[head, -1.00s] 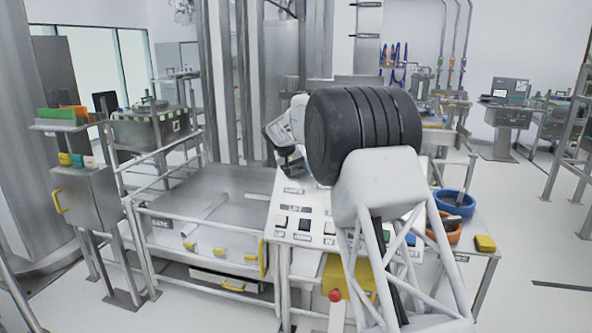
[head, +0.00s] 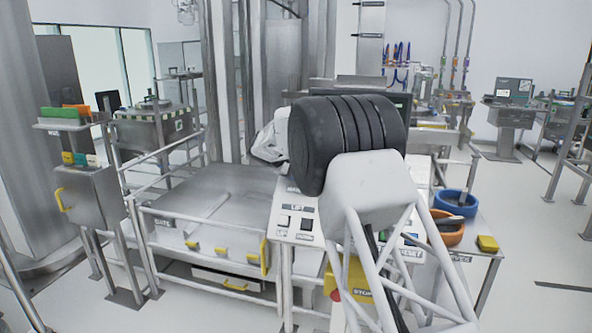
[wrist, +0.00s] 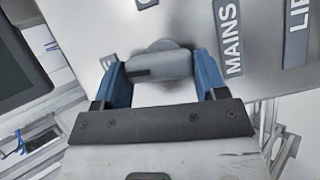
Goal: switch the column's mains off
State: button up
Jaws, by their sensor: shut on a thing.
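The mains switch is a grey rotary knob (wrist: 176,64) on a light metal panel in the wrist view, beside a label reading MAINS (wrist: 230,40). A dark line marks the left part of the knob, and its bar lies nearly level across the picture. My gripper (wrist: 158,70) has its blue fingers on both ends of the bar and is shut on it. In the head view my own arm hides the gripper and the knob.
A sloped control console (head: 300,228) with black buttons stands in front of the column. A gated metal platform (head: 200,205) is to its left. A blue bowl (head: 455,203), an orange bowl (head: 446,232) and a yellow block (head: 487,243) sit on its right.

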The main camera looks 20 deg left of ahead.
jog(key=shift+s+n+t, duration=0.1)
jog(key=shift+n+t, duration=0.3)
jog(key=shift+n, duration=0.4)
jog(key=o, duration=0.9)
jog(key=shift+o, duration=0.2)
jog(key=shift+a, duration=0.1)
jog(key=v, duration=0.7)
jog(key=shift+s+r, duration=0.15)
jog(key=shift+s, duration=0.1)
jog(key=shift+a, duration=0.15)
